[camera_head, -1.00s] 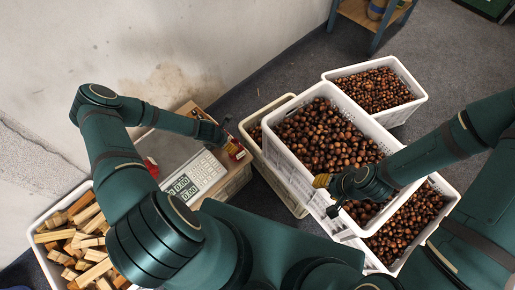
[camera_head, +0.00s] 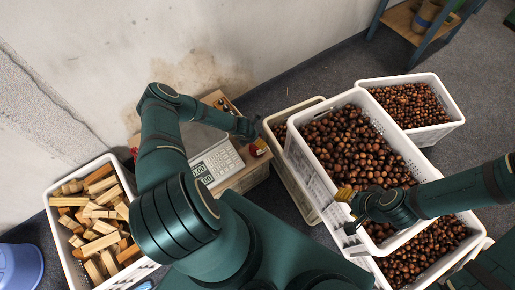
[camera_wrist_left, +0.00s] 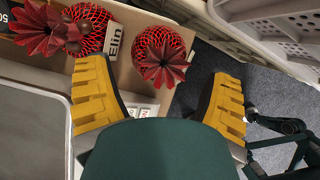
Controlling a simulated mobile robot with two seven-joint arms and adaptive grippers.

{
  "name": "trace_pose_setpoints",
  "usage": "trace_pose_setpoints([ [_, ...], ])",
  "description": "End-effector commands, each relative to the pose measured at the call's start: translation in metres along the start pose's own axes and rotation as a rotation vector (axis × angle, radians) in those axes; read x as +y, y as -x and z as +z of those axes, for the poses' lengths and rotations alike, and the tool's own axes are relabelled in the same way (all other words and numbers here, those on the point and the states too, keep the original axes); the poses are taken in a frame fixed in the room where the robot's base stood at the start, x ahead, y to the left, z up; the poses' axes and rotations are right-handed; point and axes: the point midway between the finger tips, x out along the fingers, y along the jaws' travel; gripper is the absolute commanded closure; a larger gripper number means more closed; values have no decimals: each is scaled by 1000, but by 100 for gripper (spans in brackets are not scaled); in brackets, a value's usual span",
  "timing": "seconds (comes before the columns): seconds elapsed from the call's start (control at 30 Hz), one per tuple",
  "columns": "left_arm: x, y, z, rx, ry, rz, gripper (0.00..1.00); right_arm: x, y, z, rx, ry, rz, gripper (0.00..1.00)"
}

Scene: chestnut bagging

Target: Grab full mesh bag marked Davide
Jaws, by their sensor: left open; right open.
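My left gripper (camera_wrist_left: 158,98) is open in the left wrist view, its yellow-padded fingers wide apart above the edge of a cardboard-brown surface. A red mesh bag with a gathered top (camera_wrist_left: 165,57) shows between and beyond the fingertips. Other red mesh bags (camera_wrist_left: 60,35) lie at the upper left. A label (camera_wrist_left: 115,40) reads "Elin"; another label (camera_wrist_left: 148,112) is mostly hidden by the gripper. I cannot read the name Davide anywhere. In the head view a small red bag (camera_head: 258,147) shows at the left gripper. My right gripper (camera_head: 346,204) is open and empty above the chestnut crate.
White crates of chestnuts (camera_head: 300,160) stand at the right, some stacked. A scale (camera_head: 217,163) sits on a box under my left arm. A crate of wood pieces (camera_head: 52,215) stands at the left. Crate walls (camera_wrist_left: 285,35) rise close right of the left gripper.

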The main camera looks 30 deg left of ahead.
Motion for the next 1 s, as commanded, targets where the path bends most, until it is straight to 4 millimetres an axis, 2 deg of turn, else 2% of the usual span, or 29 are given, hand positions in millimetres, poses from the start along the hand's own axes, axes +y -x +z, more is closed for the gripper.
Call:
trace_pose_setpoints([
  [0.03,-2,-12,-1,0,2,-1,19,2,-6,0,2,0,0,53],
  [0.1,-3,-23,-1,0,1,-2,19,4,-11,-1,4,0,0,53],
  [0.23,-2,-37,0,0,1,-1,19,6,-17,-2,8,1,1,53],
  [0.57,-2,-40,0,0,1,-1,19,6,-17,-2,9,1,1,53],
  [0.7,-2,-40,0,0,0,-1,68,6,-17,-2,9,1,1,53],
  [0.8,-2,-40,0,0,0,-1,100,6,-17,-2,9,1,0,53],
  [1.0,-2,-41,-1,2,1,-1,100,6,-17,-2,9,1,1,53],
])
